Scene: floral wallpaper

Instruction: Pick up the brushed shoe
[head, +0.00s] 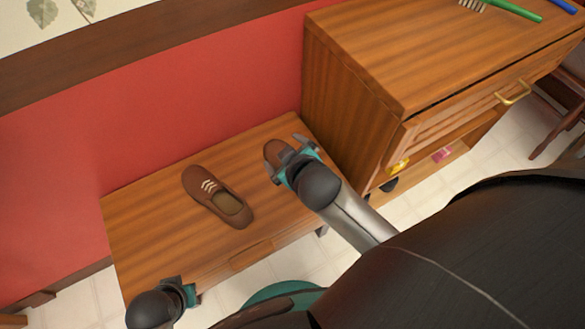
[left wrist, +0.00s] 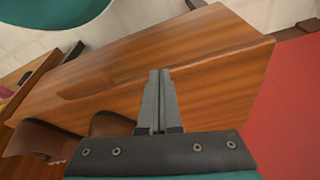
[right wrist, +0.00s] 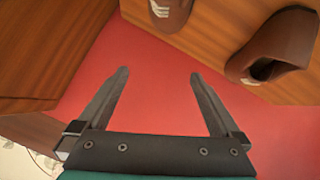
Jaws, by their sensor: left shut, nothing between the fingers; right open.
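Two brown shoes are on the low wooden bench (head: 140,225). One shoe (head: 217,196), with pale laces, lies in the open at the bench's middle; it also shows in the right wrist view (right wrist: 290,38). The other shoe (head: 272,150) is near the cabinet, partly hidden by my right gripper (head: 287,158); its laced part shows at the top of the right wrist view (right wrist: 172,12). My right gripper is open above this second shoe, with nothing between its fingers (right wrist: 152,78). My left gripper (head: 190,290) is shut and empty by the bench's front left corner.
A wooden cabinet (head: 350,60) stands right of the bench. A green brush (head: 510,9) and a blue-handled item (head: 562,6) lie on it. Yellow (head: 399,166) and pink (head: 442,154) items sit in its lower opening. The red wall (head: 150,140) is behind the bench.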

